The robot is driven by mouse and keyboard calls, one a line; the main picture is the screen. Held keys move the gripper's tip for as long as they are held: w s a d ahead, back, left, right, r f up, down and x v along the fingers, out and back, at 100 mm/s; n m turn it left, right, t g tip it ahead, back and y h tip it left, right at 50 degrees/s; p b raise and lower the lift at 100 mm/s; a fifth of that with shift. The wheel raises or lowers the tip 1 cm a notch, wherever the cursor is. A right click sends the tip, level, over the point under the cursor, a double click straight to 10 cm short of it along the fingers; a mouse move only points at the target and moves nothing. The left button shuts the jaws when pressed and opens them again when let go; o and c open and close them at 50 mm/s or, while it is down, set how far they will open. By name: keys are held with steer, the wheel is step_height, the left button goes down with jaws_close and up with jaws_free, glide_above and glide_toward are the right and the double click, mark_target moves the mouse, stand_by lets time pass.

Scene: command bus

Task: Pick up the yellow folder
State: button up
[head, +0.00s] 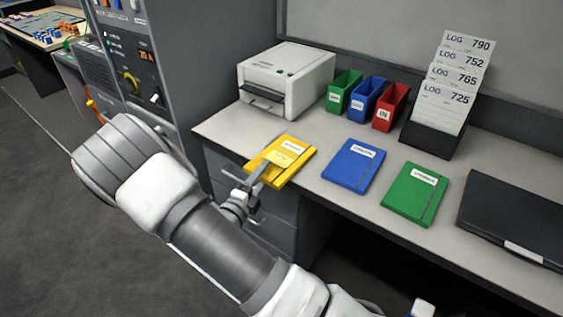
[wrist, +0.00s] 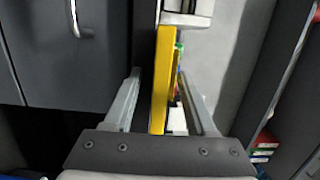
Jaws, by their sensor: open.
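The yellow folder (head: 282,160) lies flat at the front left edge of the desk, with a pale label on its cover. My gripper (head: 256,176) is at the desk's front edge, by the folder's near left side. In the wrist view the folder (wrist: 160,90) shows nearly edge-on between the two spread fingers of my gripper (wrist: 160,78), with a gap on each side. The gripper is open. One finger overlaps part of the folder in the head view.
A blue folder (head: 352,165) and a green folder (head: 415,193) lie to the right on the desk (head: 318,205). A white printer (head: 287,80) stands behind the yellow folder. Drawers (head: 268,235) are below the desk edge. A grey console (head: 140,50) stands at left.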

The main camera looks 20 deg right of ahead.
steer(key=shift+w, duration=0.1)
steer(key=shift+c, duration=0.3)
jaws_close()
steer(key=shift+r, duration=0.1)
